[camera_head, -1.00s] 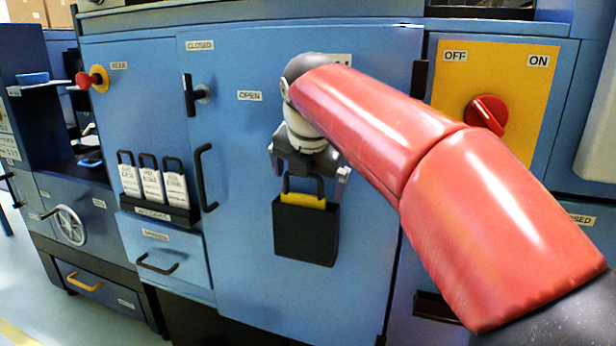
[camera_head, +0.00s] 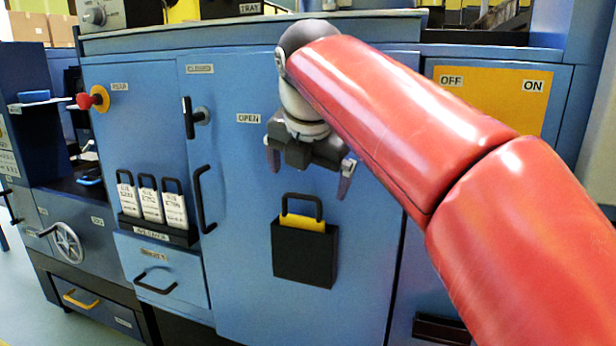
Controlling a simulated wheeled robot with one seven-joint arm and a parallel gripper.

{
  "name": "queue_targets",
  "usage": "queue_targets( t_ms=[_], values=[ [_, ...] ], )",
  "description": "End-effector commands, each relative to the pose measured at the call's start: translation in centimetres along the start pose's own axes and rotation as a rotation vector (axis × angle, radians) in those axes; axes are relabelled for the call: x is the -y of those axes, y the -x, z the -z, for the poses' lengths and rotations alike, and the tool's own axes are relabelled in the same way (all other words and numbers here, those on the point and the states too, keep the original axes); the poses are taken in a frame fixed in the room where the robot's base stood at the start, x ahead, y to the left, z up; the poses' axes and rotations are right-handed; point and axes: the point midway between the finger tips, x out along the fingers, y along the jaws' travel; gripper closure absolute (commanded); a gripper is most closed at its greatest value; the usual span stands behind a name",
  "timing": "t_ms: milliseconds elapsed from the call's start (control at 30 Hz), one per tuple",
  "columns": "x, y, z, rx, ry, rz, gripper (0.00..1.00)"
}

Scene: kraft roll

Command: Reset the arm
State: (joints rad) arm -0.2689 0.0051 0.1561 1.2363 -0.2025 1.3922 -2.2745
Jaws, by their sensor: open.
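My gripper (camera_head: 309,180) is open and empty, with its two fingers spread and pointing down. It hangs in front of the large blue cabinet door (camera_head: 240,250), above a black holder (camera_head: 303,256) on that door. A yellow item with a black loop (camera_head: 302,222) sits in the holder, below and apart from the fingers. My red arm reaches in from the lower right and hides part of the right side of the cabinet.
A black latch handle (camera_head: 196,117) and a door handle (camera_head: 203,200) stick out left of my gripper. A rack (camera_head: 160,228) holds several white tags. A red knob (camera_head: 93,98) and a handwheel (camera_head: 67,242) are farther left. The yellow OFF/ON panel (camera_head: 500,100) is partly covered by my arm.

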Motion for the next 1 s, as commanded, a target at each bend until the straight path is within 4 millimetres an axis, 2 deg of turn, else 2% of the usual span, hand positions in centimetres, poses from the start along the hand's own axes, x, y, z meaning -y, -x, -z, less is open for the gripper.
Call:
queue_targets(
  t_ms=[267, 367, 433, 567, 667, 867, 1000],
  values=[
    [0.1, 0.0, 0.0, 0.001, -0.006, 0.000, 0.00],
    [0.9, 0.0, 0.3, 0.003, -0.079, 0.003, 0.00],
    [2.4, -0.2, 0.9, 0.004, -0.200, 0.011, 0.00],
    [6.5, -0.9, 2.9, 0.009, -0.562, 0.027, 0.00],
    [10.2, -1.9, 5.0, 0.014, -0.896, 0.037, 0.00],
    [17.5, -4.4, 10.3, 0.026, -1.577, 0.050, 0.00],
    [22.2, -6.6, 14.7, 0.034, -2.043, 0.056, 0.00]
  ],
)
